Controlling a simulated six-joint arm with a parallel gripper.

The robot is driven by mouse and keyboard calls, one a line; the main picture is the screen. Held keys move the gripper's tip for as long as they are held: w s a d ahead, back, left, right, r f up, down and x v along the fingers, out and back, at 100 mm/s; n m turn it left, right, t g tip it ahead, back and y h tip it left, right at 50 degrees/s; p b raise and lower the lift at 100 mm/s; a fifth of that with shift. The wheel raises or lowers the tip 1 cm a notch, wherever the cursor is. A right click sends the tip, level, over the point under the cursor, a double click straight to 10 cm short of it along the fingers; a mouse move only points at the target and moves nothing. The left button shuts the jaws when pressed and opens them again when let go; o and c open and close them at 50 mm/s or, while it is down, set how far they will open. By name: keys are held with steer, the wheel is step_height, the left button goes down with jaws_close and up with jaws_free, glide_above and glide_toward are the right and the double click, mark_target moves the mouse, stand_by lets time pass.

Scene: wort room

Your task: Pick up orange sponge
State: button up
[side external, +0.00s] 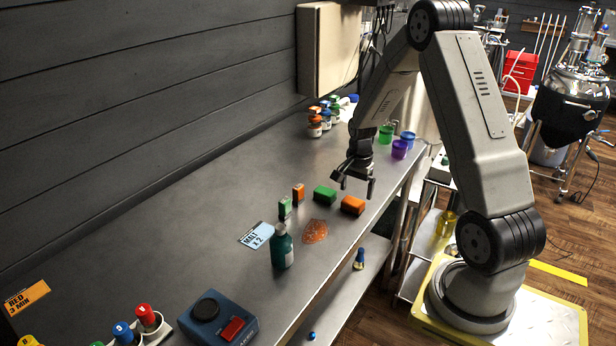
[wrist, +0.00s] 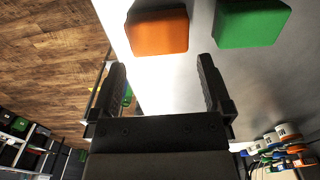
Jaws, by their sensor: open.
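An orange block (side external: 352,205) that looks like the orange sponge lies flat near the table's front edge. It also shows in the wrist view (wrist: 158,32), at the top, ahead of the fingers. A smaller orange block (side external: 298,194) stands upright further left; I cannot tell whether it is also a sponge. My gripper (side external: 354,184) is open and empty, pointing down above the table close to the larger orange block. In the wrist view my gripper (wrist: 162,66) has its two black fingers spread, with nothing between them.
A green block (side external: 325,195) lies just left of the larger orange block; it shows in the wrist view (wrist: 250,24). Green and purple cups (side external: 399,149) stand behind.

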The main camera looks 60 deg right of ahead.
mark_target(355, 199)
steer(key=shift+f, duration=2.1)
steer(key=c, duration=0.9)
steer(key=shift+r, duration=0.15)
steer(key=shift+r, duration=0.9)
steer(key=shift+s+a+r, duration=1.2)
steer(key=shift+s+r, duration=0.6)
steer(key=shift+s, duration=0.2)
steer(key=shift+s+a+r, duration=1.25)
steer(key=shift+s+r, duration=0.6)
steer(key=shift+s, duration=0.15)
steer(key=shift+s+a+r, duration=1.2)
steer(key=shift+s+r, duration=0.6)
steer(key=shift+s, duration=0.2)
